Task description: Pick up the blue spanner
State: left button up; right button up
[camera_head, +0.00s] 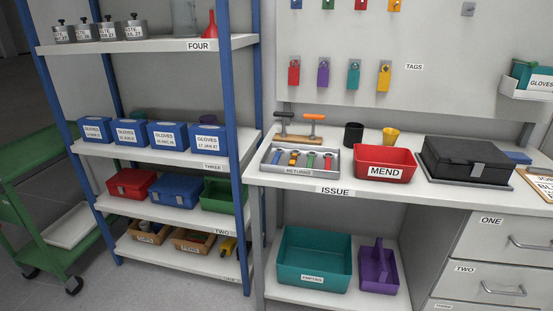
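I cannot make out a clear blue spanner. A grey tray labelled RETURNS (299,171) on the white bench holds several small coloured tools lying side by side. The tools with orange and black handles (299,128) stand on a rack behind the tray. Neither of my grippers is in view.
A blue-post shelf (237,120) stands left, a green trolley (30,190) beyond.

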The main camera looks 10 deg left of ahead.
aim_at(275, 158)
jog(key=i+j, duration=0.15)
jog(key=i, duration=0.6)
jog(key=i+j, duration=0.1)
jog(key=i, duration=0.65)
jog(key=j+u, duration=0.05)
